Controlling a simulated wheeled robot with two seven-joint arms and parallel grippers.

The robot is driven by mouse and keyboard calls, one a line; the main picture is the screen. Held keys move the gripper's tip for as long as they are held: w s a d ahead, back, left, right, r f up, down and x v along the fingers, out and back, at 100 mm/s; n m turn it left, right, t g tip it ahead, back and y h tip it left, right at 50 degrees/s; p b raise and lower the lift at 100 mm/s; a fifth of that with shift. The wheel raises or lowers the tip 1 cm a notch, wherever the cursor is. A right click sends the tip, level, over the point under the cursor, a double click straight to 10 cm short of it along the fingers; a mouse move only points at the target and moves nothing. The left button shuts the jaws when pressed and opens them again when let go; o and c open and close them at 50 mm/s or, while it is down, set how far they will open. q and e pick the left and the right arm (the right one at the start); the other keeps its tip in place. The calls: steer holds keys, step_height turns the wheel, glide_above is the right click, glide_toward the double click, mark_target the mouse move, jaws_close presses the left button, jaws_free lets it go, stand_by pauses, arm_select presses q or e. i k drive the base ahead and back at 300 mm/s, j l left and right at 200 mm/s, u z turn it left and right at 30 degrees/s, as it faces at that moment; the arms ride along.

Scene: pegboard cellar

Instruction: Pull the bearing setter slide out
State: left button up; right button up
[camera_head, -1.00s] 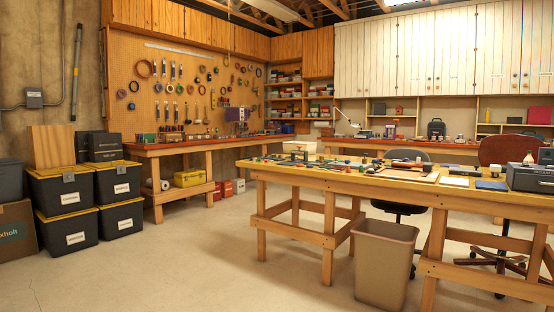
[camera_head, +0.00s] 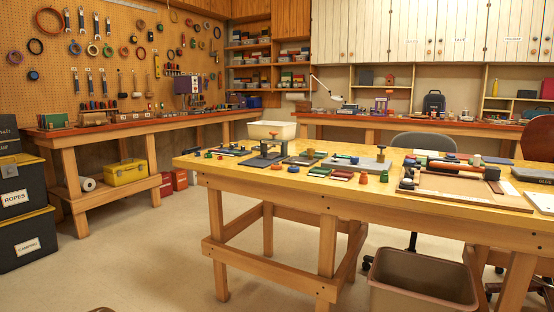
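No part is clearly marked as the bearing setter, and I cannot make out its slide at this size. A small dark press-like tool (camera_head: 265,153) with a flat base and a short upright stands on the near workbench (camera_head: 330,196), left of its middle. A purple machine (camera_head: 187,88) stands on the back left bench, and a smaller purple and orange device (camera_head: 381,104) stands on the back bench. I cannot tell which of these is the setter. Neither of my grippers is in view.
Small parts and a framed board (camera_head: 465,188) cover much of the near bench. A brown bin (camera_head: 420,284) stands below its front edge, with a chair (camera_head: 425,141) behind. Stacked black boxes (camera_head: 25,238) stand at left. The floor between them and the bench is clear.

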mark_target(271, 155)
steer(key=i, duration=0.2)
steer(key=j+z, duration=0.15)
steer(key=z, duration=0.2)
steer(key=i+j+z, duration=0.1)
steer(key=z, duration=0.2)
steer(key=i+j+z, duration=0.1)
steer(key=j+z, duration=0.3)
steer(key=j, duration=0.55)
steer(key=j+z, duration=0.4)
steer(key=j, duration=0.55)
steer(key=k, duration=0.1)
